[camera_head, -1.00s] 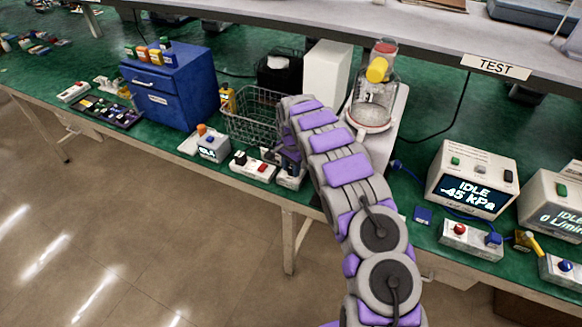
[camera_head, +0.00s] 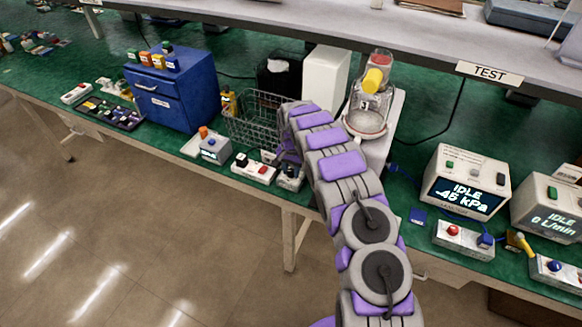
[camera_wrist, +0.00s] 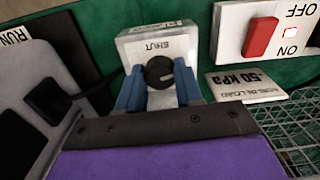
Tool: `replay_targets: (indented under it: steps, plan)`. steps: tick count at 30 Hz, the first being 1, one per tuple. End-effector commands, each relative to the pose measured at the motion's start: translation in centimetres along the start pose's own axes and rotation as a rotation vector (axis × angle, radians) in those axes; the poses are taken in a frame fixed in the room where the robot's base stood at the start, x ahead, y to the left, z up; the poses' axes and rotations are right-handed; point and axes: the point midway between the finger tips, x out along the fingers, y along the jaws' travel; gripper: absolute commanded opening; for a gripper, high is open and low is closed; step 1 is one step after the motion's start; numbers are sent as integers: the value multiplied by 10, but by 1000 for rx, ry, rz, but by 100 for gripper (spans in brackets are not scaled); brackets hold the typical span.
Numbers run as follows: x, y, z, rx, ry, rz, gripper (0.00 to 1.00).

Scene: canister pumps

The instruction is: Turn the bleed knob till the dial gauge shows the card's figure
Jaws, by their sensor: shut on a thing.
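In the wrist view a round black knob (camera_wrist: 158,72) with a pale pointer mark sits on a white box (camera_wrist: 146,44) labelled SHUT. My gripper (camera_wrist: 159,88) has its two blue fingers closed on either side of the knob. A white card (camera_wrist: 246,84) beside it reads -50 kPa, with a smaller line above. In the head view my gripper (camera_head: 288,156) is low over the small box (camera_head: 290,180) at the bench's front edge; the knob is hidden there. A pump unit (camera_head: 467,181) at the right shows IDLE -45 kPa. I cannot make out a dial gauge's needle.
A white switch box (camera_wrist: 240,28) with a red rocker is close to the card. A wire basket (camera_head: 252,125) stands behind my gripper, and a glass canister (camera_head: 368,108) stands right of my arm. A blue drawer cabinet (camera_head: 190,95) is at the left.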

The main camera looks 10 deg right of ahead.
Motion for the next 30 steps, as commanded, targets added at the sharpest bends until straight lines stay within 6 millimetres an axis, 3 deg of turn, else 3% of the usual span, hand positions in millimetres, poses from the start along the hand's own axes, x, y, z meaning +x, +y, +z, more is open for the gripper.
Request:
replay_targets:
  steps: [7, 8, 15, 24, 30]
  plan:
    - [-3, -2, -4, 0, 13, -8, 5]
    - [-3, -2, -4, 0, 13, -8, 38]
    - [-2, -1, -2, 1, 8, -5, 61]
    - [-3, 0, -1, 1, 6, -3, 61]
    - [-19, -1, -1, 0, 9, -4, 61]
